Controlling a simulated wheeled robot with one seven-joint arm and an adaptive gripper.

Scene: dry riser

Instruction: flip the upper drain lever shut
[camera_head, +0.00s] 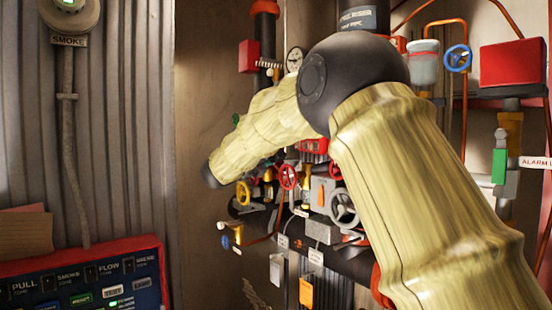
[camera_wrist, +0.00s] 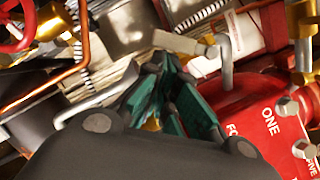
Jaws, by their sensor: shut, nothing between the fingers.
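I cannot tell for certain which part is the upper drain lever. In the wrist view my gripper (camera_wrist: 165,64) has dark green finger pads that come together at the tips, with nothing held. A pale grey bar (camera_wrist: 186,43) lies just beyond the fingertips; whether they touch it is unclear. A bent grey rod (camera_wrist: 226,62) stands to the right of the tips. In the head view my arm covers much of the pipework and I cannot make out the gripper. A small yellow and blue handle (camera_head: 232,236) shows at the lower left of the pipework.
In the wrist view a red lettered body (camera_wrist: 262,108) is close on the right, beside brass fittings (camera_wrist: 305,45). A red handwheel (camera_wrist: 12,32) is at the upper left. In the head view a grey handwheel (camera_head: 343,208) and a red-edged control panel (camera_head: 85,285) show.

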